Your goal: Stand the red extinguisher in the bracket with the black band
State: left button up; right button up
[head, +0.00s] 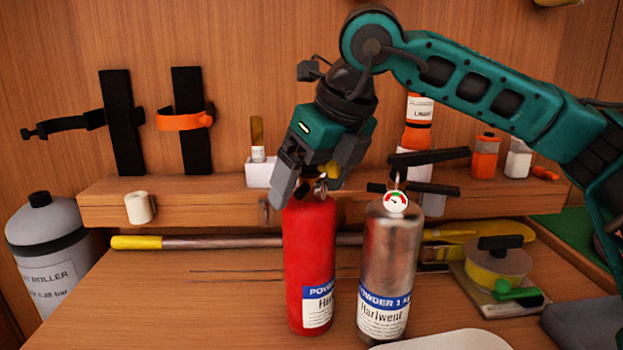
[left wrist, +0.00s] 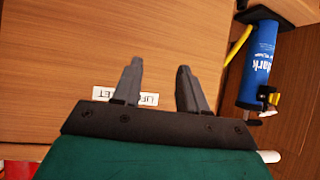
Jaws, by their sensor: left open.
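The red extinguisher (head: 309,262) stands upright on the bench, label facing front. My right gripper (head: 309,190) comes down over its top, its fingers apart on either side of the valve; contact is unclear and part of the valve is hidden. The bracket with the black band (head: 119,122) is a black upright plate on the back wall, at left. Its black band (head: 66,125) sticks out to the left, open. My left gripper is outside the head view; in the left wrist view, my left gripper (left wrist: 158,68) is open and empty.
A silver extinguisher (head: 389,265) stands close right of the red one. A second bracket with an orange band (head: 187,120) is right of the first. A grey cylinder (head: 50,245) stands at left. A blue cylinder (left wrist: 260,62) hangs in the left wrist view.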

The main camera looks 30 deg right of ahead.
jog(key=shift+o, duration=0.3)
jog(key=shift+s+r, duration=0.1)
jog(key=shift+r, duration=0.35)
jog(key=p+v, duration=0.1)
jog(key=v, duration=1)
jog(key=shift+r, duration=0.15)
